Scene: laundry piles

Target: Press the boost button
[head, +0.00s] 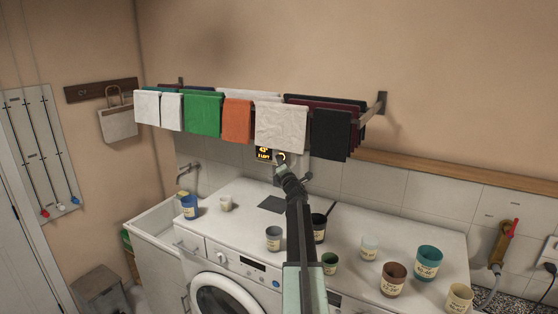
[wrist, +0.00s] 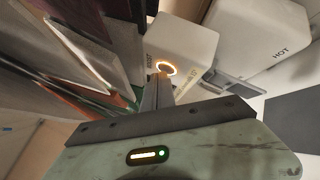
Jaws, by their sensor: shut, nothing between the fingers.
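The boost button (wrist: 166,68) is a round button with a glowing orange ring on a white box (wrist: 196,45), with lettering beside it. In the head view the ring (head: 281,156) glows just right of a small lit display (head: 264,153), below the hanging cloths. My gripper (wrist: 161,82) is shut and empty, its fingertips at the ring's lower edge in the wrist view. In the head view my gripper (head: 280,165) is right below the ring and hides part of the box. I cannot tell whether the tips touch the button.
Cloths hang close by on a wall rack (head: 369,112), including a white cloth (head: 281,127) just above the button. Another white box marked HOT (wrist: 275,28) is beside the button's box. Several cups stand on the white counter (head: 225,222) below, above a washing machine (head: 218,297).

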